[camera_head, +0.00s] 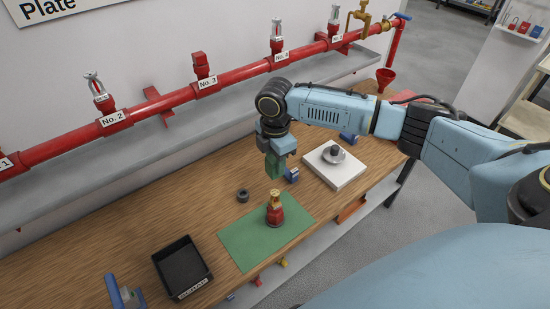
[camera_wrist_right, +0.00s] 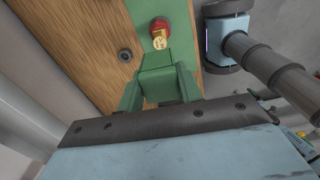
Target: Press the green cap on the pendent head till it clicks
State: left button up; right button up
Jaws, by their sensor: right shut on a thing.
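My right gripper (camera_head: 275,158) hangs above the bench, shut on a green block-like piece, which I take for the green cap (camera_head: 274,167). The cap also shows in the right wrist view (camera_wrist_right: 158,80), between the green-looking jaws. The pendent head (camera_head: 275,201), brass on a red base, stands upright on the green mat (camera_head: 240,242). It also shows in the right wrist view (camera_wrist_right: 159,37). The gripper and cap are above and behind the head, apart from it. The underside of the cap is hidden. My left gripper is not in view.
A black ring (camera_head: 242,195) lies left of the head. A black tray (camera_head: 181,270) stands at the front left, and a white block (camera_head: 335,166) with a metal disc at the right. A red pipe (camera_head: 180,97) with upright heads runs along the wall.

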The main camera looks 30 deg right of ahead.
jog(key=b, duration=0.3)
send_over(275, 193)
jog(key=shift+f, duration=3.85)
jog(key=shift+d+p, duration=0.1)
jog(key=shift+p, duration=0.55)
jog(key=shift+f+b, duration=0.9)
jog(key=shift+f, duration=0.95)
jog(key=shift+p, duration=0.3)
jog(key=shift+f+b, duration=0.75)
jog(key=shift+f, duration=0.6)
jog(key=o, duration=1.1)
